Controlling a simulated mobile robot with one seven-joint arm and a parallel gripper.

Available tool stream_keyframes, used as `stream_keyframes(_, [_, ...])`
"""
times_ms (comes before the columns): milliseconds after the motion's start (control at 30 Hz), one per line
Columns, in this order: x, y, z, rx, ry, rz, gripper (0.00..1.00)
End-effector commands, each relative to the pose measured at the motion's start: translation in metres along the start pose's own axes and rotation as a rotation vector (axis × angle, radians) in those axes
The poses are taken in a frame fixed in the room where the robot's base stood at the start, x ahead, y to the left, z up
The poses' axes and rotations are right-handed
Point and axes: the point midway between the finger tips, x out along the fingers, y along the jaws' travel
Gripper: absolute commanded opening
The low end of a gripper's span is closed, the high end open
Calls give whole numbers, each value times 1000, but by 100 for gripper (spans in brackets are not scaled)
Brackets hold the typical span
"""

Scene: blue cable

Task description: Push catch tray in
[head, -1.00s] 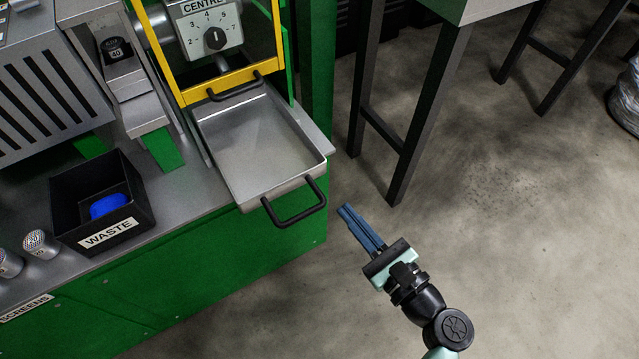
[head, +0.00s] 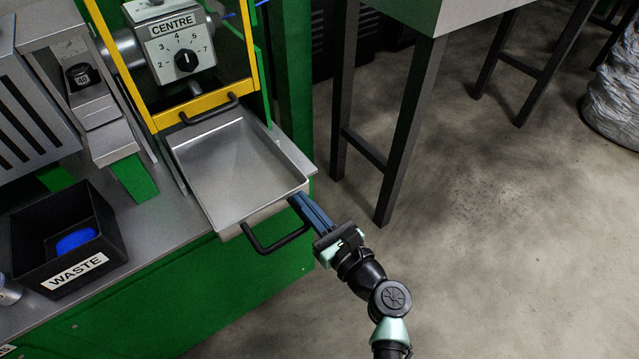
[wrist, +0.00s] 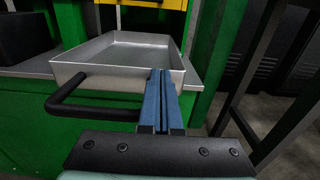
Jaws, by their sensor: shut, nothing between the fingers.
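The catch tray (head: 235,168) is a shallow grey metal pan, empty, sticking out from under the yellow-framed guard of the green machine. Its black handle (head: 277,238) is on the front wall. My gripper (head: 300,203) has blue fingers, closed together and empty. In the head view the fingertips are at the tray's front right corner, just right of the handle. In the wrist view the fingers (wrist: 159,85) overlap the tray's front wall (wrist: 110,84) near its right end, with the handle (wrist: 90,100) to their left. I cannot tell whether they touch the wall.
A black WASTE bin (head: 65,240) with a blue item inside stands on the bench at left. The yellow guard (head: 200,108) with its own handle is behind the tray. Dark table legs (head: 405,120) stand to the right. The floor in front is clear.

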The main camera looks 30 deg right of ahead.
Motion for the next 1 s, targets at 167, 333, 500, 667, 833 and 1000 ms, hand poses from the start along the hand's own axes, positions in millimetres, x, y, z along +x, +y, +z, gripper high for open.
stream_keyframes(167, [8,0,0,0,0,0,0])
stream_keyframes(333, [8,0,0,0,0,0,0])
stream_keyframes(500, [8,0,0,-1,0,1,0])
stream_keyframes(667, [22,1,0,-1,-1,4,0])
stream_keyframes(833, [59,2,-1,-4,-2,6,0])
stream_keyframes(1000, [107,2,-2,-3,-4,6,0])
